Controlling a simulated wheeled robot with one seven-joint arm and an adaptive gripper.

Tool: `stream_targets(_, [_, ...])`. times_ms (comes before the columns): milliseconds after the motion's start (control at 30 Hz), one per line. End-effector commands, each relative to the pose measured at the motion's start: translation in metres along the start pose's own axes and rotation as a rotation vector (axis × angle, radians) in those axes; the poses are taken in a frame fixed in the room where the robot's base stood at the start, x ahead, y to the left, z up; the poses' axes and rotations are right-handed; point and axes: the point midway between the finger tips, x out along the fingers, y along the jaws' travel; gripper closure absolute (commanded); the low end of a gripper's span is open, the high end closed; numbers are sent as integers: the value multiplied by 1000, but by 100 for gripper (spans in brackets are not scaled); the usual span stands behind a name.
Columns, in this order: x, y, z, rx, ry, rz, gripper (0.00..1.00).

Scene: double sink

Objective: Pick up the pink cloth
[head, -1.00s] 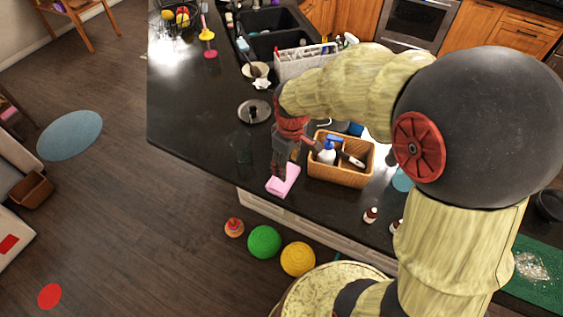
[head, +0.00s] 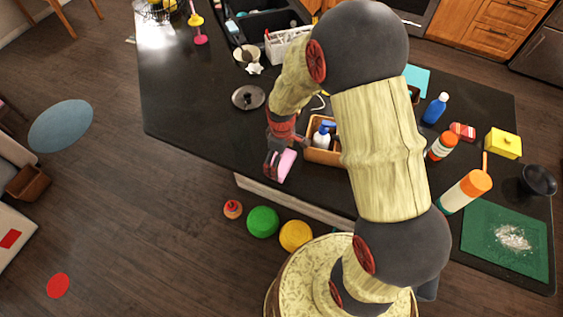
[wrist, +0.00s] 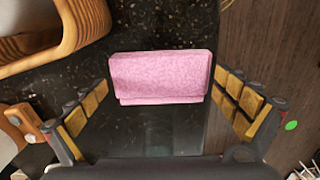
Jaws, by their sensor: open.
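The pink cloth (head: 285,165) lies folded on the black counter near its front edge. In the wrist view the cloth (wrist: 160,77) is a flat pink rectangle, ahead of and between my open fingers. My gripper (head: 274,172) is just left of the cloth in the head view and partly overlaps it there. In the wrist view my gripper (wrist: 165,125) is wide open, with a finger on each side and nothing between the tips but counter and cloth.
A round metal lid (head: 248,97) lies farther back. The counter edge drops to the wooden floor, where green (head: 263,222) and yellow (head: 296,236) balls lie. Bottles stand at the right.

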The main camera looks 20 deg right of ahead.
Motion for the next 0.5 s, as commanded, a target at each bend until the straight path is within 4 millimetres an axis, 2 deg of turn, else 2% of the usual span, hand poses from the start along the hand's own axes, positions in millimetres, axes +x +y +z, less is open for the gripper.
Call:
stream_targets(300, [5, 0, 0, 0, 0, 0, 1])
stream_targets(500, [5, 0, 0, 0, 0, 0, 12])
